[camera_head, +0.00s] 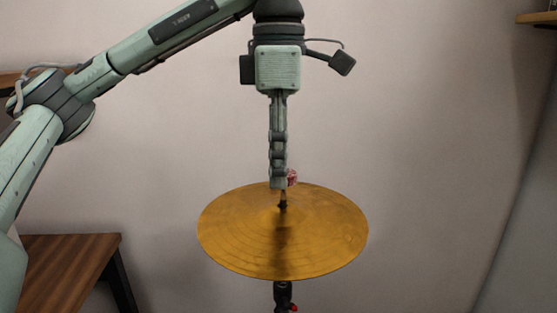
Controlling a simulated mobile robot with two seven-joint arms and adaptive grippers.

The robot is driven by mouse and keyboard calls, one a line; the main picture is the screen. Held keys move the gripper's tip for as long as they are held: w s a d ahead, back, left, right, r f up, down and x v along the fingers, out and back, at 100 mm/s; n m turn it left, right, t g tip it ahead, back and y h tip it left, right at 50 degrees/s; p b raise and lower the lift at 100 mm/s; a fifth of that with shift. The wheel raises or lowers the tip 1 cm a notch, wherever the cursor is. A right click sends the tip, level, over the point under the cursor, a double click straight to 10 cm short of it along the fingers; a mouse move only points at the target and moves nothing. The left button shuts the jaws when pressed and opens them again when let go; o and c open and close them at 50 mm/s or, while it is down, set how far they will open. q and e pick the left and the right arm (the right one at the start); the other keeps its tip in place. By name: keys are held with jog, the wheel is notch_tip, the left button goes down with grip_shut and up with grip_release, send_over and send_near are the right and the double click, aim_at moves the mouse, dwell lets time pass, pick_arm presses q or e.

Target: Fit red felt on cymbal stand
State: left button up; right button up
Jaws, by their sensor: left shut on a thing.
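A gold cymbal (325,235) lies nearly level on a black cymbal stand (283,295). The stand's thin post tip (283,200) rises above the cymbal's centre. My left gripper (280,183) points straight down over the cymbal's centre, seen edge-on. It is shut on the red felt (292,177), which shows as a small reddish piece to the right of the fingertips. The fingers hide most of the felt. The felt is close to the top of the post; I cannot tell whether it is around the post or only above it. My right gripper is not in view.
A brown wooden table (70,255) with a dark leg stands at the lower left. A wooden shelf edge (537,19) shows at the upper right. The wall behind is plain, and the room right of the cymbal is clear.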

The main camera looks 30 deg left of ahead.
pick_arm(q)
jog(key=shift+f, duration=0.15)
jog(key=shift+f+b, duration=1.05)
jog(key=shift+f, duration=0.45)
jog(key=o, duration=0.7)
jog(key=shift+o, duration=0.2)
notch_tip(320, 180, up, 12)
dwell(0.4)
